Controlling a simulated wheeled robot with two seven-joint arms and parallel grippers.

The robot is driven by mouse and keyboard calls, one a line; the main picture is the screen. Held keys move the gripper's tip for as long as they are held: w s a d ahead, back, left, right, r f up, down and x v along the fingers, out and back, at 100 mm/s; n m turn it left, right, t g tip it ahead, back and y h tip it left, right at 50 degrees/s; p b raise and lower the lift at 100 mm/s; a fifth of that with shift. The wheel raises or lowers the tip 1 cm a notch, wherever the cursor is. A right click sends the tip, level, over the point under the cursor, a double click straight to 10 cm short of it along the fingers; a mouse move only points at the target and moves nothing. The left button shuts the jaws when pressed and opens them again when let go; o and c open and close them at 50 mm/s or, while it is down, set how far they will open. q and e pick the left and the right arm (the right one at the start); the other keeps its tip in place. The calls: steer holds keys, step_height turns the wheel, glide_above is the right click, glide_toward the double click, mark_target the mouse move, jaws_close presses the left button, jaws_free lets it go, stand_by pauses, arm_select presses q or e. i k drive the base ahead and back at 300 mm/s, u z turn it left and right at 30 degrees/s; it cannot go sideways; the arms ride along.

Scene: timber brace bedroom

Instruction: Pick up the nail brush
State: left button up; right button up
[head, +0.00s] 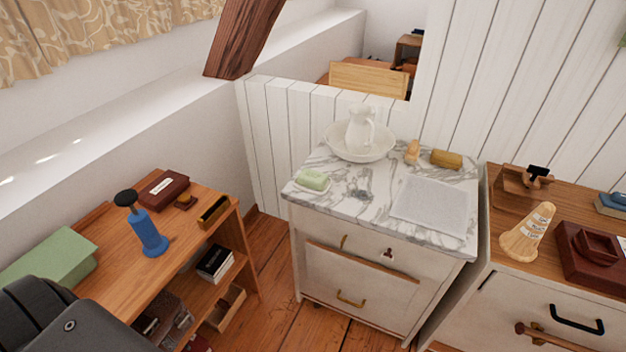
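A rounded ochre-brown block (446,159) lies at the back right of the marble-topped washstand (340,205). It looks most like the nail brush, but it is too small to make out bristles. A smaller upright tan item (412,151) stands just left of it, and I cannot tell what it is. Neither of my grippers is in view. Only a dark part of my own body shows at the lower left, far from the washstand.
On the washstand are a white jug (361,130) in a basin (345,150), green soap (313,180) and a pale folded cloth (430,205). A wooden shelf (180,240) stands left. A cabinet (525,295) with several items stands right. Some floor (280,260) is clear.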

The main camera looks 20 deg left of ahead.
mark_target(412, 155)
steer(key=u, duration=0.85)
steer(key=i, duration=1.4)
steer(key=z, duration=2.35)
